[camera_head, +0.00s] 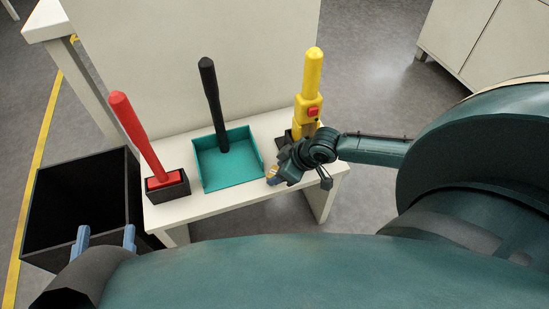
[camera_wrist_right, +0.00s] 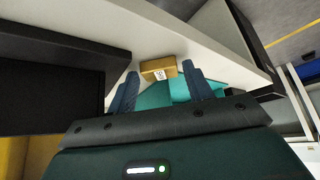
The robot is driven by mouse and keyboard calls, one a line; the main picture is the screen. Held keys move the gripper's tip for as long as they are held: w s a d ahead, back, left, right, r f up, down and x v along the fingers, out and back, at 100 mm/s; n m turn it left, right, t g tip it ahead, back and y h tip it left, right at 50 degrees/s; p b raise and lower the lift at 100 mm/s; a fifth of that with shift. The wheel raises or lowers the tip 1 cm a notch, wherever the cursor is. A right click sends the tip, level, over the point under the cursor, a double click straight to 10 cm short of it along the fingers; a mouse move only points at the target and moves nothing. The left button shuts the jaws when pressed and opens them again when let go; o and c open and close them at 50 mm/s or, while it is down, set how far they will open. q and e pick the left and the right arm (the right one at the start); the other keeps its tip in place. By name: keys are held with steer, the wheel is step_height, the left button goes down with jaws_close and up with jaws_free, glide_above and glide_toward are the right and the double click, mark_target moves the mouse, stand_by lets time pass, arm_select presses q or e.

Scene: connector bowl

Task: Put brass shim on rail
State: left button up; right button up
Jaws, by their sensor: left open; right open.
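The brass shim is a small brass-coloured block (camera_wrist_right: 158,68) with a white printed label, on the pale bench top in the right wrist view. My right gripper (camera_wrist_right: 161,76) is open, with one blue finger on each side of the block; contact cannot be told. In the head view my right gripper (camera_head: 273,176) is low over the bench's front edge, right of the teal tray, with a bit of brass colour at its tip. My left gripper (camera_head: 105,240) is open and empty at the lower left, in front of the black bin. I cannot make out a rail.
On the white bench (camera_head: 230,203) stand a red-handled tool in a black box (camera_head: 172,190), a teal tray (camera_head: 228,172) with a black-handled tool (camera_head: 213,105), and a yellow tool (camera_head: 308,95) close behind my right gripper. A large black bin (camera_head: 85,205) stands left.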

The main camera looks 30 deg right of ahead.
steer(key=shift+c, duration=0.3)
steer(key=c, duration=0.7)
